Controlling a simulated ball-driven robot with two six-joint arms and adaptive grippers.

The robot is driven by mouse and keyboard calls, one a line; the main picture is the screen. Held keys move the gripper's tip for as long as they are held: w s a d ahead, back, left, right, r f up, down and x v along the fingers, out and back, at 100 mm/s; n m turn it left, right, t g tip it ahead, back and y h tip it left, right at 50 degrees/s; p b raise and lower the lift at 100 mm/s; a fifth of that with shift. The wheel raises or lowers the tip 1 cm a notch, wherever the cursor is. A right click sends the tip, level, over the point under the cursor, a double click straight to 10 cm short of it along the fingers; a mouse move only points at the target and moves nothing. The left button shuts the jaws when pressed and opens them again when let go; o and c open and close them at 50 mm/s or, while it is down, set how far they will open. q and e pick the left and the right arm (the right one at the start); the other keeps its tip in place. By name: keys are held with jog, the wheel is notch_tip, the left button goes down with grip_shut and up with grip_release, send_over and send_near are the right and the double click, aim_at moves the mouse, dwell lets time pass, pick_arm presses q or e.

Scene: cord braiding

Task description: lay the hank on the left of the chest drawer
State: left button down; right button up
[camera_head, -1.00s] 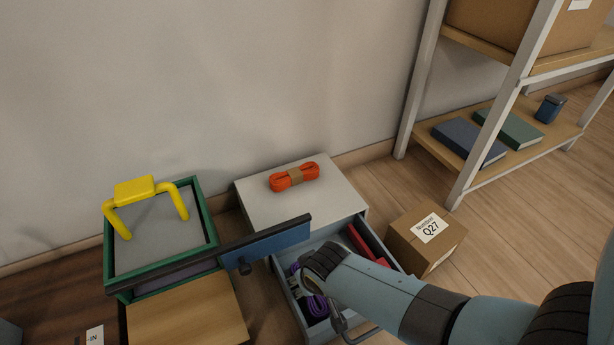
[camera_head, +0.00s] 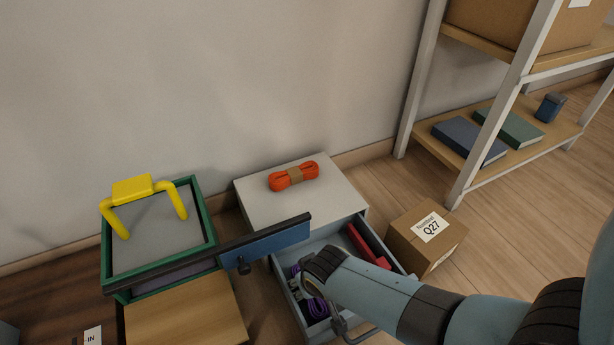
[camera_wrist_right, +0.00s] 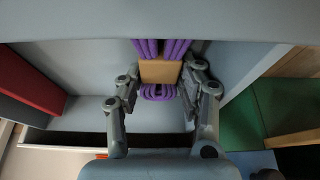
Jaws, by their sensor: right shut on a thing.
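The chest drawer (camera_head: 284,293) is pulled out below the white chest top (camera_head: 325,199). A purple hank (camera_head: 315,307) with a tan band is in the drawer's left part, partly hidden by my right arm in the head view. In the right wrist view my right gripper (camera_wrist_right: 159,82) is shut on the purple hank (camera_wrist_right: 175,48), one finger on each side of its tan band. I cannot tell whether the hank touches the drawer floor. An orange hank (camera_head: 294,176) with a brown band lies on the chest top. My left gripper is not in view.
A red block (camera_head: 367,244) lies in the drawer's right part. A dark-edged blue panel (camera_head: 280,242) with a knob stands at the drawer's left. A green-rimmed box (camera_head: 207,205) with a yellow handle (camera_head: 133,187) is further left. A carton (camera_head: 412,244) stands right of the chest.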

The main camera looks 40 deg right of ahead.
jog(key=o, duration=1.3)
jog(key=shift+a, duration=0.3)
jog(key=shift+s+r, duration=0.1)
jog(key=shift+r, duration=0.35)
jog(key=v, duration=1.1)
jog(key=shift+s+d, duration=0.15)
jog(key=shift+d, duration=0.2)
